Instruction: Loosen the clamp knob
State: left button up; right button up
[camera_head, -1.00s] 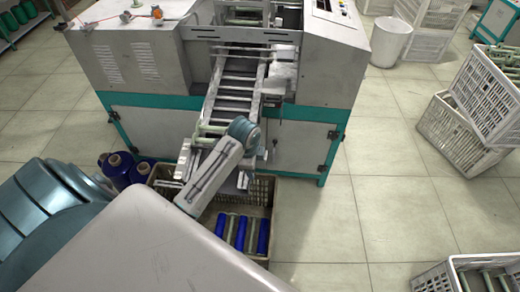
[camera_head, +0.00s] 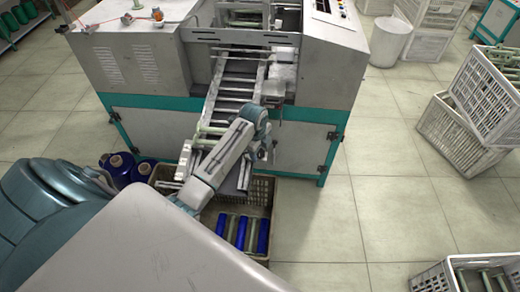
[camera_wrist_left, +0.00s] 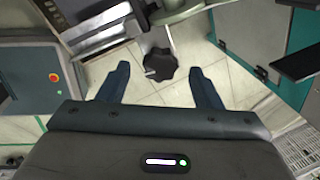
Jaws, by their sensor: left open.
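The clamp knob (camera_wrist_left: 160,64) is a black, lobed knob in the upper middle of the left wrist view. It sits on a metal rod or bracket coming from above. My left gripper (camera_wrist_left: 160,78) is open, with one dark finger on each side of the knob's line. The knob appears just ahead of the fingertips, and a gap shows on both sides. In the head view my left arm reaches to the right side of the machine's sloping chute (camera_head: 236,85). There the knob cannot be made out, and the fingers are too small to tell apart. My right gripper is not in view.
The grey and green machine (camera_head: 330,70) stands ahead. A crate of blue and green bobbins (camera_head: 262,185) is below my arm, with blue thread cones (camera_head: 118,165) to its left. White crates (camera_head: 455,135) stand at right. The floor between is clear.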

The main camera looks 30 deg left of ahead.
pick_arm(q)
jog(key=shift+w+f, duration=0.1)
jog(key=shift+f, duration=0.55)
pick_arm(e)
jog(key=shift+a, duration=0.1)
pick_arm(q)
jog(key=c, duration=1)
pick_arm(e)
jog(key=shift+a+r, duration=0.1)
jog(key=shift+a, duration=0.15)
pick_arm(q)
jog(key=shift+r, duration=0.1)
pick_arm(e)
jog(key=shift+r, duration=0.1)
